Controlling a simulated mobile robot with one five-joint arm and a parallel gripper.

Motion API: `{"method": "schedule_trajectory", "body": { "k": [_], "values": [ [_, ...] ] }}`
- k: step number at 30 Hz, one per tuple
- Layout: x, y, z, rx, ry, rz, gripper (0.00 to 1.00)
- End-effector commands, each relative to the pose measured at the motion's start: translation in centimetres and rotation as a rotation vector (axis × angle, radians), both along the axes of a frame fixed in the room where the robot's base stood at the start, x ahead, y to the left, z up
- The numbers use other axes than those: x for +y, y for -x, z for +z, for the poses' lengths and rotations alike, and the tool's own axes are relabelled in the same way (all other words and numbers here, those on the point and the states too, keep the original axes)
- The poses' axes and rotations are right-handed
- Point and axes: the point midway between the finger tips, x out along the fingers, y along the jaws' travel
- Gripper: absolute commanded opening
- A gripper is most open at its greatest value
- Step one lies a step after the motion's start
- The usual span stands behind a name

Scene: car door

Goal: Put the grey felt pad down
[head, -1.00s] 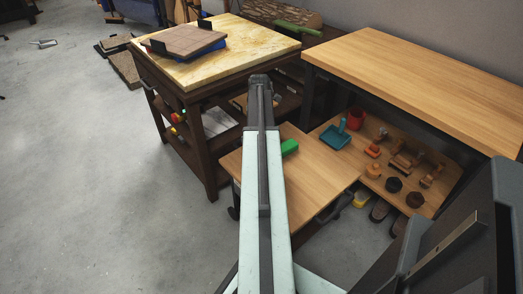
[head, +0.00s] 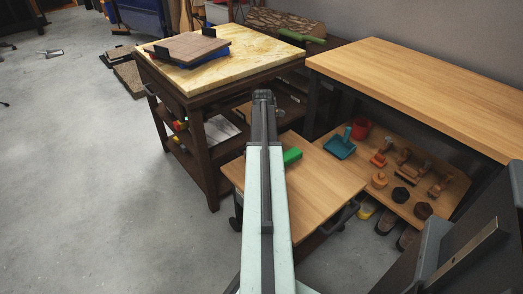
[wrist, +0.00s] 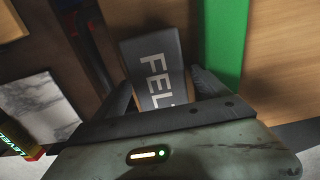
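The grey felt pad (wrist: 152,62), dark with large white letters reading "FEL", shows in the wrist view between the two fingers of my gripper (wrist: 160,92). The fingers look closed on its sides. In the head view my gripper (head: 264,97) is at the end of the outstretched arm, above the near edge of the area between the small wooden cart and the dark shelf unit. The pad itself is hidden in the head view.
A low wooden cart top (head: 315,185) carries a green block (head: 292,156); the rest of it is mostly bare. A marble-topped dark shelf unit (head: 250,60) holds a board. A long workbench (head: 420,85) stands right, above a shelf of tools.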

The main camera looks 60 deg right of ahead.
Motion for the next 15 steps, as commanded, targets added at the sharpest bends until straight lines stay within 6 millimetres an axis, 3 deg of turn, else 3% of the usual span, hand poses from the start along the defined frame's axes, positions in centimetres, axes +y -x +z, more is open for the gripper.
{"method": "schedule_trajectory", "body": {
  "k": [8, 15],
  "values": [
    [0.0, 0.0, 1.0, 0.000, 0.000, -0.001, 0.85],
    [0.0, 0.0, 5.3, 0.000, 0.000, -0.001, 0.85]
  ]
}}
